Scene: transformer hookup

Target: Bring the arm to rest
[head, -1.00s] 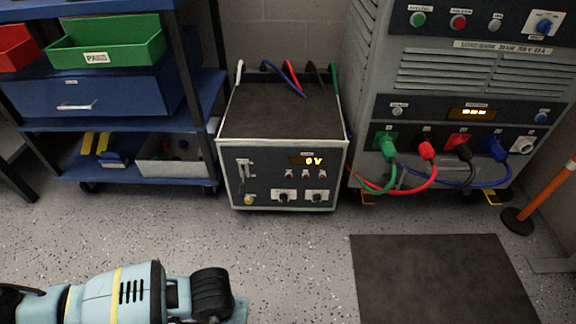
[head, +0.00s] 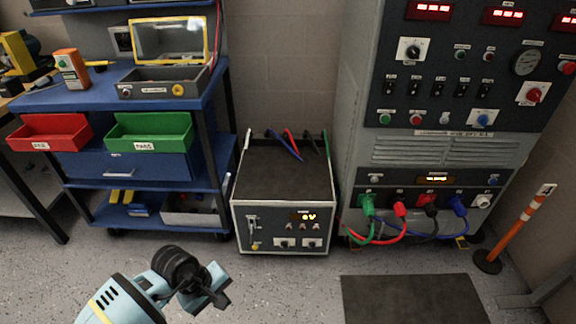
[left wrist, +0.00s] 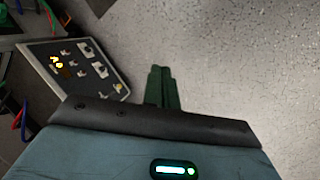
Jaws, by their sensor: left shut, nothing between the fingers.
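My left arm comes in at the bottom left of the head view, and its gripper (head: 216,290) is above the speckled floor in front of the transformer box. In the left wrist view the gripper's two dark green fingers (left wrist: 161,88) lie together, shut and empty, with bare floor beyond them. The transformer box (head: 283,175) has a dark top and a lit display; its front panel also shows in the left wrist view (left wrist: 75,68), left of the fingers and apart from them. My right gripper is in neither view.
A load bank cabinet (head: 440,150) stands at the right with green, red, black and blue plugs in its sockets. A blue shelf cart (head: 215,120) with red and green bins stands at the left. A dark mat (head: 410,300) and an orange post (head: 520,225) are at the right.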

